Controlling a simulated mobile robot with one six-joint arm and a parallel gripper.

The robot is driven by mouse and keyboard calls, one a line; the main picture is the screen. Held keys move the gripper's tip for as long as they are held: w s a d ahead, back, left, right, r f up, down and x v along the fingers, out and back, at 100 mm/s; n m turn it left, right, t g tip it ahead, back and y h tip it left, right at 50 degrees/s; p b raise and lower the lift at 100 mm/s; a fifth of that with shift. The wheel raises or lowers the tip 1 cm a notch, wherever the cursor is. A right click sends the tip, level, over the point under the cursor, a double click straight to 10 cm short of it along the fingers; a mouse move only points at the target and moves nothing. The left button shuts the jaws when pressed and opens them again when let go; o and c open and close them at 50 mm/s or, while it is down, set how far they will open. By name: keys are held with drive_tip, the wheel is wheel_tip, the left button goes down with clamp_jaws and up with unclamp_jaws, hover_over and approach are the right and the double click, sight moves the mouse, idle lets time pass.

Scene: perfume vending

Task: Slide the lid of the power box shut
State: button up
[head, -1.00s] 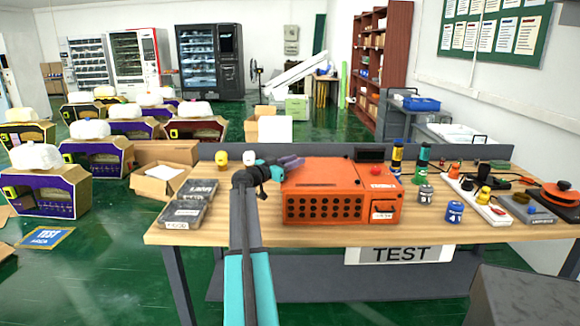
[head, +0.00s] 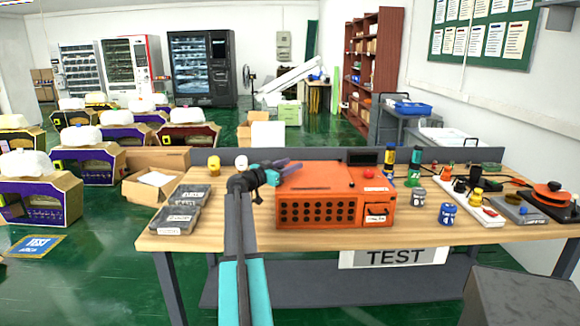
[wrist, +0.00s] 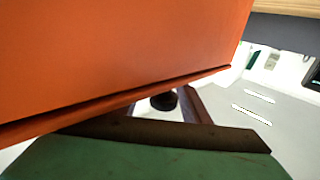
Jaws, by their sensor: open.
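The orange power box (head: 316,213) stands on the wooden table in the head view, with round holes along its front. Its flat orange top (head: 318,176) faces up. I cannot tell how far the lid is slid. My gripper (head: 290,166), with purple fingers, is open at the box's back left top edge. It overlaps that edge in the picture, and I cannot tell whether it touches. In the wrist view a large orange surface (wrist: 110,55) with a raised lip fills the upper left.
Grey cases (head: 180,212) lie left of the box. Bottles, blue and grey weights (head: 447,214) and a power strip (head: 480,209) stand to the right. A low grey panel (head: 340,155) runs along the table's back. The wood in front of the box is clear.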

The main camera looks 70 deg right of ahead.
drive_tip(key=b+v, duration=0.2)
drive_tip(key=v, duration=1.1)
drive_tip(key=shift+a, duration=0.35)
drive_tip(key=shift+w+r, duration=0.1)
